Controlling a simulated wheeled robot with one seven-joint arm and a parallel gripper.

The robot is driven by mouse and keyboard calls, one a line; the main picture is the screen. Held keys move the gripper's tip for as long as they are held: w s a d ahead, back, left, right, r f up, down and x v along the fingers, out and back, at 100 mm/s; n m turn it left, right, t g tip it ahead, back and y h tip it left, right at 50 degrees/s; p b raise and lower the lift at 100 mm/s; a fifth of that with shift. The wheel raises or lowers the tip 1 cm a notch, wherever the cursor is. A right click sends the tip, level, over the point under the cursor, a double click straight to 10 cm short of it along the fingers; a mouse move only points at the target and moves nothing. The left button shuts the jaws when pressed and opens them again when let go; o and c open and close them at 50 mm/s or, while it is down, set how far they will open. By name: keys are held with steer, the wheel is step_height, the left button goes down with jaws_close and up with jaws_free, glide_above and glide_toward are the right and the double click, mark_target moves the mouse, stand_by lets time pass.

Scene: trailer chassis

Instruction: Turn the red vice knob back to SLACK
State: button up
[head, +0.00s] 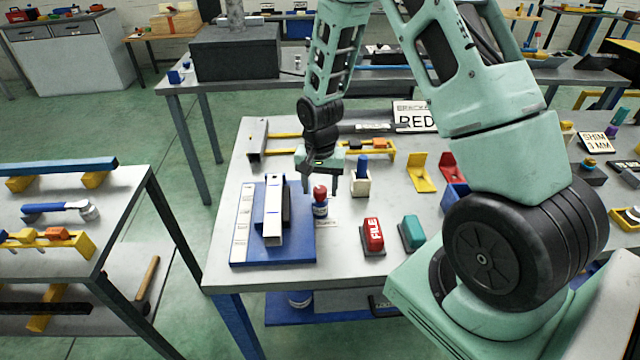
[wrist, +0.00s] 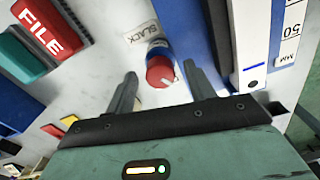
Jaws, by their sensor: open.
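The red vice knob (head: 320,192) sits on a blue base at the right edge of the vice's blue plate (head: 302,250). In the wrist view the knob (wrist: 160,72) appears between the two fingertips, with a thin pale mark at its edge. A small label (wrist: 140,32) beside it looks like SLACK. My gripper (head: 321,182) is open and points down above the knob. In the wrist view a finger (wrist: 160,78) shows on each side, with gaps to the knob. Whether the fingertips reach down to the knob's height is unclear.
The silver vice bar (head: 273,212) stands left of the knob. A red FILE block (head: 373,234) and a green block (head: 412,232) stand to the right. A blue peg in a pale holder (head: 361,180) is close behind. Bare tabletop lies in front.

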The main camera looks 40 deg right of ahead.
steer(key=shift+f, duration=0.2)
steer(key=c, duration=1)
